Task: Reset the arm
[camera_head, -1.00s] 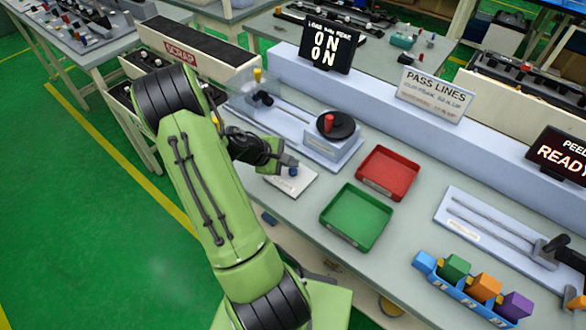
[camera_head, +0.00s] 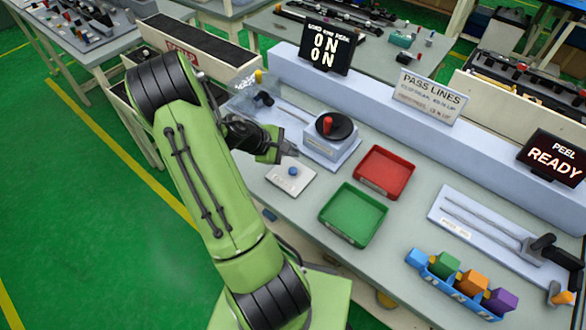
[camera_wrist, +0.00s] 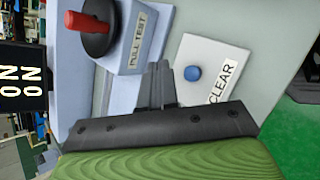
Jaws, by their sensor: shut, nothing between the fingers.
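My green arm reaches over the left part of the workbench in the head view. My gripper (camera_head: 290,149) is shut and empty, a little above the bench between the pull test station (camera_head: 331,148) and the white CLEAR plate (camera_head: 281,179) with its blue button (camera_head: 292,171). In the wrist view the shut fingers (camera_wrist: 157,68) show between the pull test base on the left and the blue button (camera_wrist: 193,73) on the right. The fingers are apart from the button.
A red tray (camera_head: 385,172) and a green tray (camera_head: 353,212) lie right of the CLEAR plate. A blue rack (camera_head: 452,285) holds several coloured blocks. A peel station (camera_head: 495,232) stands at right under a READY display (camera_head: 553,157). A SCRAP bin (camera_head: 181,54) is behind my arm.

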